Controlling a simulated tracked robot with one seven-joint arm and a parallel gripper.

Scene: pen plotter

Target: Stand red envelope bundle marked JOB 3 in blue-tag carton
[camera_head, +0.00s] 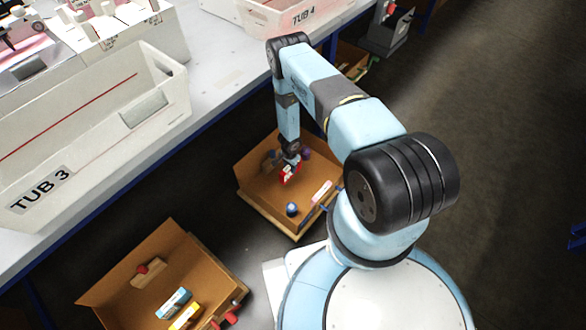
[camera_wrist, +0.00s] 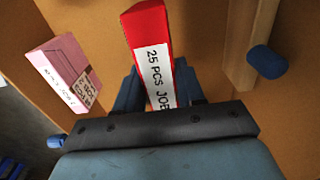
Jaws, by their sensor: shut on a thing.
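My gripper (camera_head: 290,165) is shut on a red envelope bundle (camera_head: 286,177). In the wrist view the red bundle (camera_wrist: 150,30) stands out from between the fingers; its white label reads "25 PCS JOB", with the rest hidden by the gripper. The gripper and bundle are over or inside an open brown carton (camera_head: 258,192) at the middle of the head view. Blue parts (camera_head: 291,209) show in this carton, and a blue knob (camera_wrist: 266,62) shows in the wrist view. I cannot tell whether the bundle touches the carton floor.
A pink bundle (camera_head: 321,191) is in the same carton, at its right side. A second carton (camera_head: 130,262) at the lower left holds blue and yellow bundles and has red parts. TUB 3 (camera_head: 150,105) and TUB 4 (camera_head: 275,18) stand on the white bench.

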